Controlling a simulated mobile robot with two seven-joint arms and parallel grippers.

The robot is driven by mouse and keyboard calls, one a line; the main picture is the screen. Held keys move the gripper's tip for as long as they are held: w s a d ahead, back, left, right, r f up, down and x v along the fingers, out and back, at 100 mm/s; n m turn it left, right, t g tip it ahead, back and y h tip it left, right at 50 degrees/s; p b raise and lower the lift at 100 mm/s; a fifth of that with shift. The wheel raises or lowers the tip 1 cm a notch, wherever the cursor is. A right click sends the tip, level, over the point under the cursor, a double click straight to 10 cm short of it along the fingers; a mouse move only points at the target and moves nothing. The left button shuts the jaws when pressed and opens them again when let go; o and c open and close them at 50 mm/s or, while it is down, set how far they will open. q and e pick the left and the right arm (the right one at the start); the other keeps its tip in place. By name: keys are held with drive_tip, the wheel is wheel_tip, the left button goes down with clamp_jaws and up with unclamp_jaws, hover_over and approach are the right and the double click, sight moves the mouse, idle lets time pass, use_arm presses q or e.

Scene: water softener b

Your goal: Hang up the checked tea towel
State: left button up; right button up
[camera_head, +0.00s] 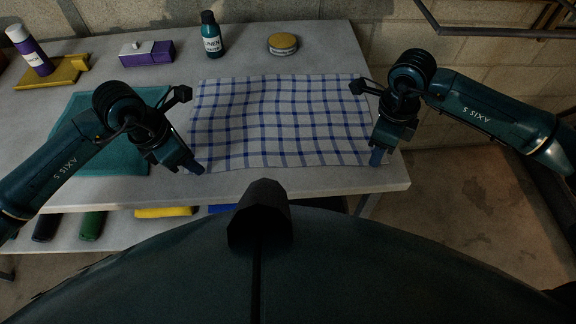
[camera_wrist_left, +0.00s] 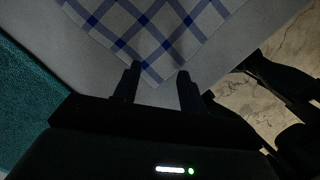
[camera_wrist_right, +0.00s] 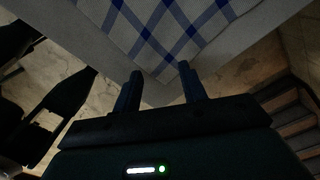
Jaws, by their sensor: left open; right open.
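The blue-and-white checked tea towel (camera_head: 280,120) lies spread nearly flat on the grey table, with slight ripples. My left gripper (camera_head: 196,168) is open at the towel's near left corner. In the left wrist view the towel corner (camera_wrist_left: 155,55) points toward the gap between the two open fingers (camera_wrist_left: 157,85). My right gripper (camera_head: 377,158) is open at the near right corner. In the right wrist view that towel corner (camera_wrist_right: 160,45) reaches toward the gap between the fingers (camera_wrist_right: 160,85). Neither gripper is closed on the cloth.
A teal cloth (camera_head: 110,150) lies left of the towel, partly under my left arm. A dark bottle (camera_head: 211,35), a round yellow tin (camera_head: 283,43) and a purple box (camera_head: 147,53) stand behind. A dark metal rail (camera_head: 500,31) is at upper right. A lower shelf holds several items.

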use_arm(q)
drive_tip(key=shift+f, duration=0.35)
use_arm(e)
drive_tip(key=shift+f, duration=0.4)
use_arm(q)
drive_tip(key=shift+f, duration=0.2)
use_arm(e)
drive_tip(key=shift+f, duration=0.15)
use_arm(q)
drive_tip(key=shift+c, duration=0.5)
use_arm(e)
drive_tip(key=shift+c, duration=0.5)
use_arm(q)
clamp_jaws()
use_arm(e)
clamp_jaws()
use_arm(q)
drive_tip(key=shift+r, duration=0.1)
